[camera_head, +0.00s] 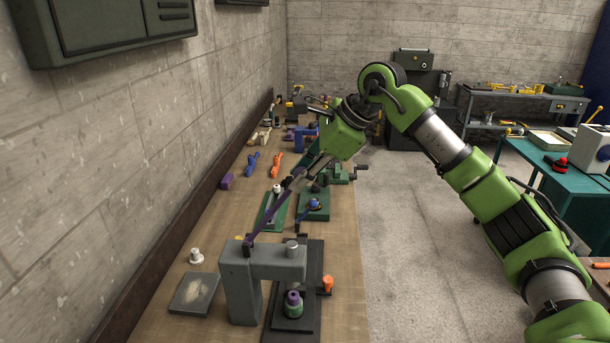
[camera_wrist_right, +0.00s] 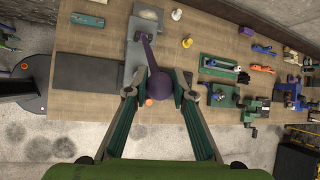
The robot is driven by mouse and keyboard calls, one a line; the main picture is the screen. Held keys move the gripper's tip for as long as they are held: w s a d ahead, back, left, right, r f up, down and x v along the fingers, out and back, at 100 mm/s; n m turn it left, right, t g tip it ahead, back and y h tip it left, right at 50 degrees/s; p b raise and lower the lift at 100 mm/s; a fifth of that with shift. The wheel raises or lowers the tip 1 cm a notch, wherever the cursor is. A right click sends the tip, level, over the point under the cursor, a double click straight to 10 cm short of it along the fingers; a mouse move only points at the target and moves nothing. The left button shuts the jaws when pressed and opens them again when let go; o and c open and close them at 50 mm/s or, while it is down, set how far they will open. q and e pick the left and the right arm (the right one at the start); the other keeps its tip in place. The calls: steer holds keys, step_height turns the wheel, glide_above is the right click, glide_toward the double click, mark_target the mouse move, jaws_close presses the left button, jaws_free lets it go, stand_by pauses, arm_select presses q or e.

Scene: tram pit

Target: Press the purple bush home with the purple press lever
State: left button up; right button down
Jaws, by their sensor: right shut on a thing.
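The grey press (camera_head: 240,285) stands on the near end of the bench. Its purple press lever (camera_head: 270,217) slants up and away from the press head to my right gripper (camera_head: 306,176). In the right wrist view, the gripper (camera_wrist_right: 158,86) is shut on the lever's purple ball knob (camera_wrist_right: 159,82), with a finger on each side. The purple bush (camera_head: 293,297) sits upright on a greenish part under the press ram (camera_head: 292,246). How deep the bush sits is too small to tell. My left gripper is not in view.
A white flanged piece (camera_head: 196,256) and a grey plate (camera_head: 195,294) lie left of the press. An orange part (camera_head: 327,284) is on its right. Green fixtures (camera_head: 313,206) and loose tools stand farther along the bench, beside the wall.

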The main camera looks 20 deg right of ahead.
steer(key=shift+r, duration=0.1)
steer(key=c, duration=1.7)
jaws_free()
steer(key=shift+a, duration=0.1)
steer(key=v, duration=1.2)
